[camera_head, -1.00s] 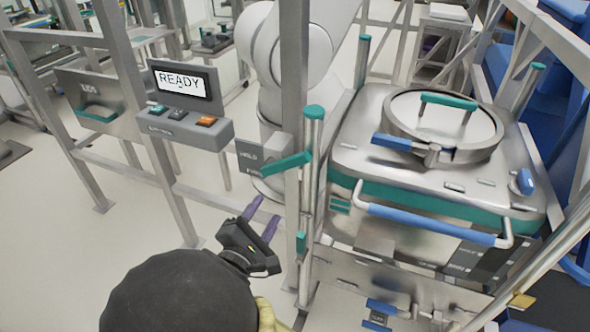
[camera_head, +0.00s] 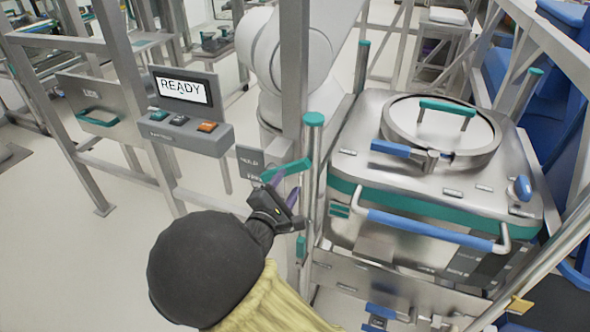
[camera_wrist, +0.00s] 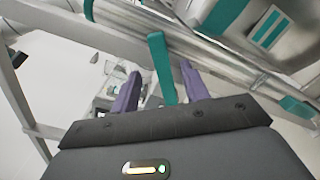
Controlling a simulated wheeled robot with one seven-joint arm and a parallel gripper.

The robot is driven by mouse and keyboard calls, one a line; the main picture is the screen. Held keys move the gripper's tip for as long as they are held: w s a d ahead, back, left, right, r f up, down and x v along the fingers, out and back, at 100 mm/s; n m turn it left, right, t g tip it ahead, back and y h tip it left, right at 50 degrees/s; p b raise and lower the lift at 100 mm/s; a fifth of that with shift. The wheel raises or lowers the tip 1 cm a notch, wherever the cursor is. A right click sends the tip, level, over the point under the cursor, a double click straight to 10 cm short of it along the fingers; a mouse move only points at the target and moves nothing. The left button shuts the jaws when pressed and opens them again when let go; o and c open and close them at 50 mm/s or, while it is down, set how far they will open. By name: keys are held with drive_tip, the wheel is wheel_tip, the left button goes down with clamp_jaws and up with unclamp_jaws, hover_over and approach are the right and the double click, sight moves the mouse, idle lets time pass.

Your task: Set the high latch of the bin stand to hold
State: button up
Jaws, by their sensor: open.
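The high latch (camera_head: 290,169) is a teal bar on the upright post (camera_head: 311,190), pointing left and slightly down beside a grey plate (camera_head: 249,160) that reads HOLD at the top; its lower word is partly covered. My gripper (camera_head: 285,188) is open, with its purple fingers at the latch, just below and in front of it. In the wrist view the latch (camera_wrist: 158,50) runs down between the two spread fingers (camera_wrist: 160,78). I cannot tell whether either finger touches it. The steel bin (camera_head: 350,150) with a teal band stands right of the post.
A second teal piece (camera_head: 301,246) sits lower on the post. A control box (camera_head: 185,130) with a READY screen (camera_head: 182,88) is on the frame at left. A blue-gripped bar (camera_head: 430,230) crosses the bin's front. Open floor lies at lower left.

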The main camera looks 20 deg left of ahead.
sight(297, 169)
drive_tip(key=w, duration=0.6)
drive_tip(key=shift+d+p, duration=0.25)
drive_tip(key=shift+p, duration=0.1)
clamp_jaws()
